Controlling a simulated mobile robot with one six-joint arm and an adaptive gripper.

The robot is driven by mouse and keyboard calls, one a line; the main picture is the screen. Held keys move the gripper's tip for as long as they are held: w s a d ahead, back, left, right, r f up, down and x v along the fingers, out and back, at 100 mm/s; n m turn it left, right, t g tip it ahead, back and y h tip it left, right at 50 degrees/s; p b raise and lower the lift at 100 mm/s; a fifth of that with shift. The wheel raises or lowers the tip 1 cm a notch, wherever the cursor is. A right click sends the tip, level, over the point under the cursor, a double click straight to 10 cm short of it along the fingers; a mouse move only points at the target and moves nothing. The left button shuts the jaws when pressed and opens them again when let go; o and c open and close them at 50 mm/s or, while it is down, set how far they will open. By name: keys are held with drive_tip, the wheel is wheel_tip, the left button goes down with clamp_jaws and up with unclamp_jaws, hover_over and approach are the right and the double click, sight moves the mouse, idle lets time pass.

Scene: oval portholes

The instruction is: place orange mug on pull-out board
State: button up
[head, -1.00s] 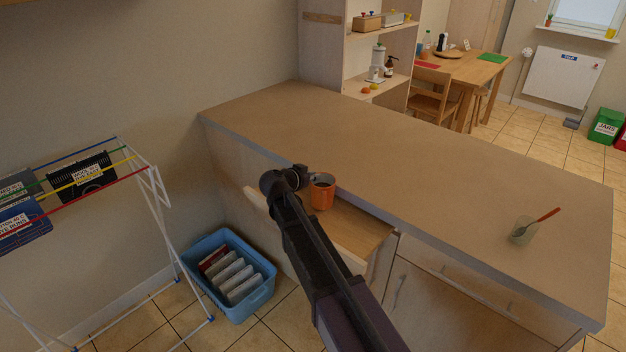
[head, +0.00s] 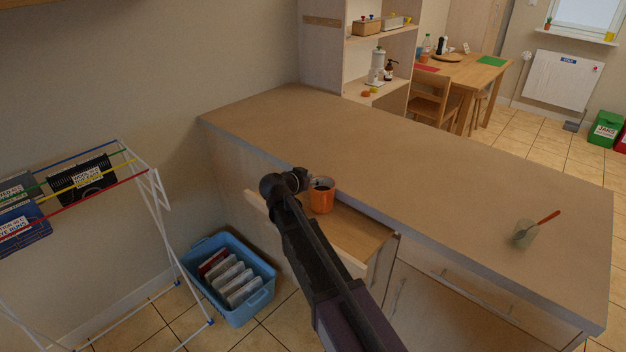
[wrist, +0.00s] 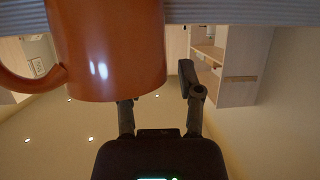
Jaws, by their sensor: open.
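The orange mug (head: 321,200) appears to stand upright on the wooden pull-out board (head: 362,238), below the counter edge. The mug also fills the upper left of the wrist view (wrist: 108,55), with its handle at the left. My gripper (head: 309,181) is beside the mug's upper part, on its left in the head view. In the wrist view my gripper (wrist: 158,88) has its fingers spread apart. The mug hides the tip of the left finger; the right finger is clear of it. I cannot tell whether the left finger touches the mug.
The long counter (head: 420,160) lies just behind the board and is mostly bare. A blue crate (head: 232,280) sits on the floor, and a drying rack (head: 150,200) stands at the left.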

sight(320, 198)
drive_tip(key=p+v, duration=0.4)
drive_tip(key=v, duration=0.8)
drive_tip(key=shift+d, duration=0.1)
idle(0.6)
drive_tip(key=s+d+f+g, duration=0.2)
drive_tip(key=d, duration=0.4)
drive_tip(key=s+d+f+n+g+y, duration=0.1)
drive_tip(key=s+d+f+g, duration=0.1)
drive_tip(key=d, duration=0.4)
drive_tip(key=s+d+f+n+g, duration=0.1)
drive_tip(key=s+d+f+g, duration=0.1)
drive_tip(key=d, duration=0.4)
drive_tip(key=shift+d+f+g, duration=0.2)
drive_tip(key=shift+f+g, duration=0.1)
drive_tip(key=shift+f, duration=0.4)
drive_tip(key=s+d+f+n+g+y, duration=0.4)
drive_tip(key=s+d+y, duration=0.2)
drive_tip(key=s+d, duration=0.4)
drive_tip(key=s, duration=0.2)
drive_tip(key=shift+s+n+g, duration=0.3)
drive_tip(key=shift+s, duration=0.05)
drive_tip(key=shift+d+p, duration=0.15)
drive_tip(key=shift+p, duration=0.2)
wheel_tip(320, 198, up, 6)
drive_tip(key=p, duration=0.5)
drive_tip(key=shift+f+p, duration=0.1)
drive_tip(key=shift+p, duration=0.2)
